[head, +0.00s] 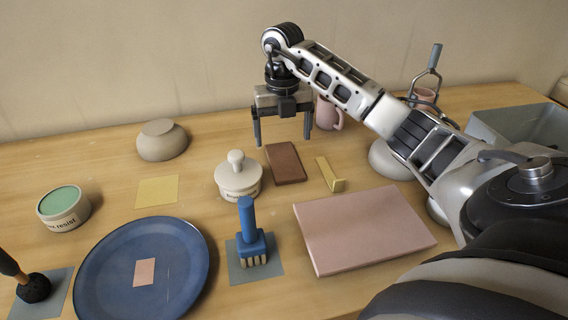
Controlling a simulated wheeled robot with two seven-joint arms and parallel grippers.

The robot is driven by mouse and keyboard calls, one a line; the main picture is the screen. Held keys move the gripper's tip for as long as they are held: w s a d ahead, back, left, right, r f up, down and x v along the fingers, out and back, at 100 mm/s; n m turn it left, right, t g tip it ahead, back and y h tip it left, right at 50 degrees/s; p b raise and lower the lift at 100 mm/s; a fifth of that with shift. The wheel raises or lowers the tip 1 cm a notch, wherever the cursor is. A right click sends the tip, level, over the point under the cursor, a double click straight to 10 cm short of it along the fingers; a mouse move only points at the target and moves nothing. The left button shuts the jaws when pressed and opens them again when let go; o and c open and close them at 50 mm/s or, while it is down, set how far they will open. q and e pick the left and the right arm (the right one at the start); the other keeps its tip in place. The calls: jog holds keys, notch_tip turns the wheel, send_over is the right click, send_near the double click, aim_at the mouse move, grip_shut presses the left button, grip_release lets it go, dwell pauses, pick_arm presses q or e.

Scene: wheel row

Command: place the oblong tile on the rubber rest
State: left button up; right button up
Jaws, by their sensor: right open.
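A dark brown oblong tile (285,163) lies flat on the table near the middle, just below my right gripper in the picture. My right gripper (283,136) is open and empty, with its two fingers pointing down and apart, above the table behind the tile. It does not touch the tile. I cannot tell for sure which thing is the rubber rest. A thick flat pink slab (362,228) lies bare to the right front, and a grey-blue mat (238,271) lies under a blue brush (247,235). My left gripper is not in view.
A small yellow piece with a raised end (329,174) lies between tile and slab. A lidded pot (238,177) stands left of the tile, and a blue plate (100,265) at front left. A pink mug (328,113) stands behind my right gripper. A grey bin (505,122) is far right.

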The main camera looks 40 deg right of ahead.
aim_at(284, 159)
jog(key=shift+s+f, duration=0.1)
jog(key=shift+f, duration=2.95)
jog(key=shift+r, duration=0.1)
jog(key=c, duration=1.3)
jog(key=shift+c, duration=0.2)
jog(key=shift+r, duration=0.1)
jog(key=shift+r, duration=0.2)
notch_tip(284, 159, up, 2)
jog(key=shift+d+r, duration=0.1)
jog(key=shift+r, duration=0.1)
jog(key=s+a+r+p, duration=0.1)
jog(key=s+a+r, duration=0.8)
jog(key=s+r, duration=0.1)
jog(key=shift+s, duration=0.45)
